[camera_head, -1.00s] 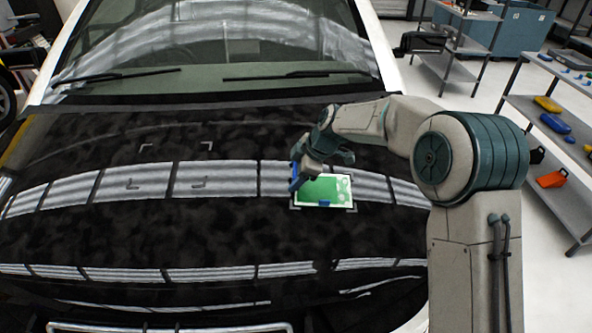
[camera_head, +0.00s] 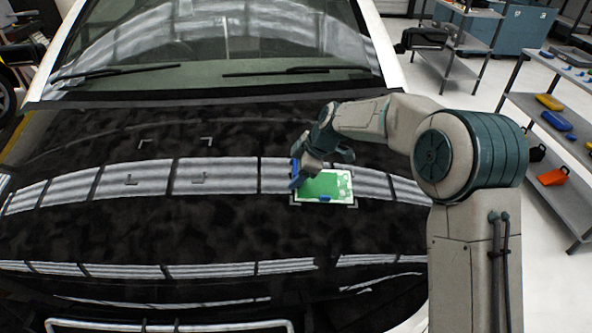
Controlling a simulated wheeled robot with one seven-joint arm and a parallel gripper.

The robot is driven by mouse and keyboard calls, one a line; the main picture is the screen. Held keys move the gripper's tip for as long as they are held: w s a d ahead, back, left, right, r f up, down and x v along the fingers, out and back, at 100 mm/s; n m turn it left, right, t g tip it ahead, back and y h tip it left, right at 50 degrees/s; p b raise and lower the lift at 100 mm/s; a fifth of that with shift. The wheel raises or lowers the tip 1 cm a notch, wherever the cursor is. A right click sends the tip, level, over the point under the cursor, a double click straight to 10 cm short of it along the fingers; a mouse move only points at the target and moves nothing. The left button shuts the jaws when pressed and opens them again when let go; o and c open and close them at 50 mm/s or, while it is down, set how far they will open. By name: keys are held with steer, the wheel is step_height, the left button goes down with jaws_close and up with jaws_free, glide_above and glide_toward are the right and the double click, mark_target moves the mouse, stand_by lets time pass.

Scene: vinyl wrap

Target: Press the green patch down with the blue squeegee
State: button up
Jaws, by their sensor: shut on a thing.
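The green patch (camera_head: 325,186) lies on the black car hood, inside white corner marks, with paler spots along its right side. A small blue piece (camera_head: 325,198) sits at its lower edge. My gripper (camera_head: 299,178) is at the patch's left edge, shut on the blue squeegee (camera_head: 294,175). The squeegee shows as a narrow upright blue strip. My fingers hide part of it, and I cannot tell whether its edge touches the patch.
The dark hood (camera_head: 150,235) is wide and clear to the left, with another set of corner marks (camera_head: 175,160). The windshield and wipers (camera_head: 300,72) are behind. A grey shelf (camera_head: 555,140) with yellow, blue and orange items stands at right.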

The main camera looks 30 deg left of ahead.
mark_target(320, 183)
steer(key=shift+f, duration=0.25)
steer(key=shift+w+d+b, duration=0.25)
steer(key=shift+d+b, duration=0.15)
steer(key=shift+b, duration=0.05)
steer(key=shift+w+d, duration=0.25)
steer(key=shift+d, duration=0.35)
steer(key=shift+b, duration=0.3)
steer(key=shift+w+d+f+b, duration=0.1)
steer(key=shift+w+d+b, duration=0.15)
steer(key=shift+d, duration=0.25)
steer(key=shift+w+d+f+b, duration=0.1)
steer(key=shift+w+d+b, duration=0.15)
steer(key=shift+d, duration=0.2)
steer(key=shift+d, duration=0.15)
steer(key=shift+w+d+f+b, duration=0.1)
steer(key=shift+w+d+b, duration=0.2)
steer(key=shift+d+b, duration=0.15)
steer(key=shift+w+d, duration=0.15)
steer(key=shift+d, duration=0.3)
